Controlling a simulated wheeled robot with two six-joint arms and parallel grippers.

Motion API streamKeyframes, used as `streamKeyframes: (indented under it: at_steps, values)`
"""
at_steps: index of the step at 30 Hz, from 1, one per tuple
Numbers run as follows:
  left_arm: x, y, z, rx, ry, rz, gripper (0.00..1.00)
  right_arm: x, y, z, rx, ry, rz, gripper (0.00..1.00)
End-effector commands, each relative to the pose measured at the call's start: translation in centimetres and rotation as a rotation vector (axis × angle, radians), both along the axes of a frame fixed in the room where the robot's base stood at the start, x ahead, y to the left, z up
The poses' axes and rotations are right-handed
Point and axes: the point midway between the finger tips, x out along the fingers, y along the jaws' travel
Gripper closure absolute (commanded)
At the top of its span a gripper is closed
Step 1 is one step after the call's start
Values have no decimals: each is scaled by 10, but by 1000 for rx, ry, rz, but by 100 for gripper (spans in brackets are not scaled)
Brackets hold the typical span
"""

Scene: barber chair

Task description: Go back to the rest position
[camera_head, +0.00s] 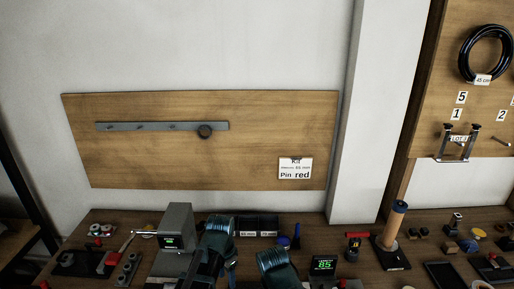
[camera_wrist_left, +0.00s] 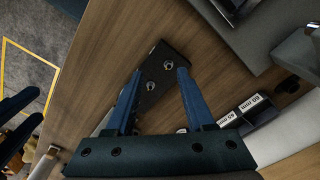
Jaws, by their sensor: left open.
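My left gripper (camera_wrist_left: 160,80) is open and empty in the left wrist view, its two blue fingers spread apart. Between and beyond the fingertips lies a dark block (camera_wrist_left: 157,68) with several round metal studs, on the wooden bench. In the head view my left arm shows at the bottom centre, with its fingers hard to make out. My right arm shows just right of it at the bottom edge, its fingers out of that view. At the left edge of the left wrist view, two spread blue fingers look like my right gripper (camera_wrist_left: 20,118).
A grey machine with a green display (camera_head: 174,232) stands left of my left arm. Dark bins (camera_head: 258,226), a small display reading 85 (camera_head: 323,265) and a blue-topped cylinder (camera_head: 393,224) stand on the bench. A wooden board (camera_head: 150,160) hangs on the wall behind.

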Motion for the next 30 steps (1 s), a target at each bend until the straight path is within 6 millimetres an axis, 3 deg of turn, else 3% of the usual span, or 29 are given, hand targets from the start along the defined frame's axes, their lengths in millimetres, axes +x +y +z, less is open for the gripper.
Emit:
streamKeyframes:
  at_steps: [1,6,17,30]
  values:
    - [-12,12,0,-4,-4,96,46,0,0,0,0,0,0,50]
    - [-31,39,0,-15,-15,373,46,0,0,0,0,0,0,50]
    - [-66,77,0,-38,-33,813,46,0,0,0,0,0,0,50]
    - [-97,0,0,52,16,591,46,0,0,-1,0,0,0,50]
